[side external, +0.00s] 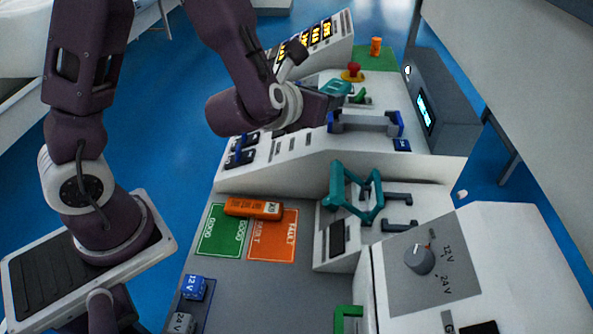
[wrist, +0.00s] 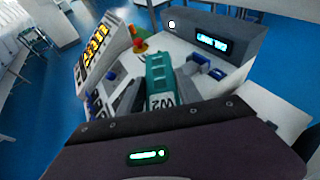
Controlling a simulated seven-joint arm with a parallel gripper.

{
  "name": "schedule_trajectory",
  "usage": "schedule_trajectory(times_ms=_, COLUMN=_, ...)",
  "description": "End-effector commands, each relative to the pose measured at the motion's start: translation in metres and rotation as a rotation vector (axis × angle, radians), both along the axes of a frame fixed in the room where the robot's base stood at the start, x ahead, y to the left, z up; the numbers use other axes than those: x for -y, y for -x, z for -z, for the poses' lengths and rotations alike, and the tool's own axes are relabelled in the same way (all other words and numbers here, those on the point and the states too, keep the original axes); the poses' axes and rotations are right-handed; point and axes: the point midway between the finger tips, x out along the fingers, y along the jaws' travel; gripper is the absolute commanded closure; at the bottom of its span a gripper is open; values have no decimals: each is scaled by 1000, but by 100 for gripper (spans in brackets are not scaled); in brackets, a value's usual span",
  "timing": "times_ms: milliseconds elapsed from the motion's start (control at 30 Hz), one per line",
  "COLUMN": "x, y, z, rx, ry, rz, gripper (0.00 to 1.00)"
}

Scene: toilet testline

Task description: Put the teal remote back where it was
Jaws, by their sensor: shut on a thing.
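The teal remote (side external: 336,88) shows just beyond the end of my gripper (side external: 328,97) in the side view, above the far part of the bench. In the wrist view the teal remote (wrist: 160,85) is straight ahead, its W2 label facing the camera. I cannot tell whether the remote touches the surface below. An orange remote (side external: 253,208) lies across the top edges of the green GOOD mat (side external: 222,232) and the orange FAULT mat (side external: 273,240).
A grey bar with blue ends (side external: 365,122) is right of my gripper. A teal frame (side external: 355,197) stands nearer the camera. A red button (side external: 353,72), a lit panel (side external: 320,35) and a display box (side external: 440,105) are close by. Blue 12V block (side external: 194,288) lies front left.

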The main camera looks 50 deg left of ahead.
Motion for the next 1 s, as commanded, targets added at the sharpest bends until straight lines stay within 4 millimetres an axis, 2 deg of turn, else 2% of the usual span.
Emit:
schedule_trajectory(times_ms=33, x=-15, y=-1, z=-1, rx=3, ry=-3, rz=-5, gripper=100)
schedule_trajectory(times_ms=133, x=-41, y=-1, z=-1, rx=1, ry=-3, rz=-6, gripper=100)
schedule_trajectory(times_ms=267, x=-57, y=2, z=0, rx=-3, ry=-4, rz=2, gripper=100)
schedule_trajectory(times_ms=767, x=-58, y=2, z=1, rx=-4, ry=2, rz=-4, gripper=100)
schedule_trajectory(times_ms=867, x=-49, y=0, z=1, rx=-1, ry=3, rz=0, gripper=100)
schedule_trajectory(times_ms=1000, x=-26, y=-2, z=0, rx=2, ry=3, rz=1, gripper=100)
